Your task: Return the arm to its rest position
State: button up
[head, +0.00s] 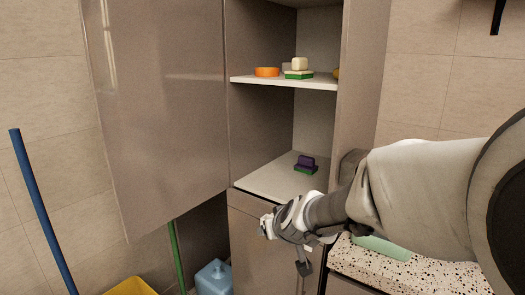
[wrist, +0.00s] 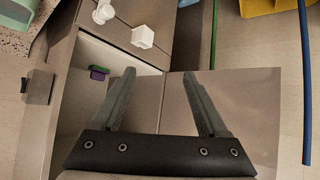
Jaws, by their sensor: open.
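My arm reaches in from the right in the head view, and my gripper (head: 266,226) is in front of the open cabinet, near the edge of its lower shelf. In the wrist view my gripper (wrist: 162,90) has its two dark fingers spread wide with nothing between them. A purple and green sponge (head: 306,164) lies on the lower shelf (head: 265,184), apart from the gripper. It also shows in the wrist view (wrist: 98,73), to the left of the fingers.
The open cabinet door (head: 165,100) stands at the left. The upper shelf (head: 300,83) holds an orange item (head: 267,72) and stacked sponges (head: 299,75). A speckled counter (head: 440,276) is at lower right. A blue pole (head: 42,210), yellow bucket (head: 130,287) and blue jug (head: 213,279) stand lower left.

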jog(key=s+d+r+m+g, duration=0.1)
jog(key=s+d+r, duration=0.1)
jog(key=s, duration=0.6)
jog(key=s+d+r+m+g+h+p, duration=0.1)
jog(key=s+d+r, duration=0.1)
jog(key=s+d, duration=0.3)
jog(key=s+d+r+m+g+h+p, duration=0.1)
jog(key=s+d, duration=0.3)
jog(key=s, duration=0.9)
jog(key=shift+s+r+g, duration=0.2)
jog(key=shift+r+g, duration=0.4)
jog(key=shift+r, duration=0.2)
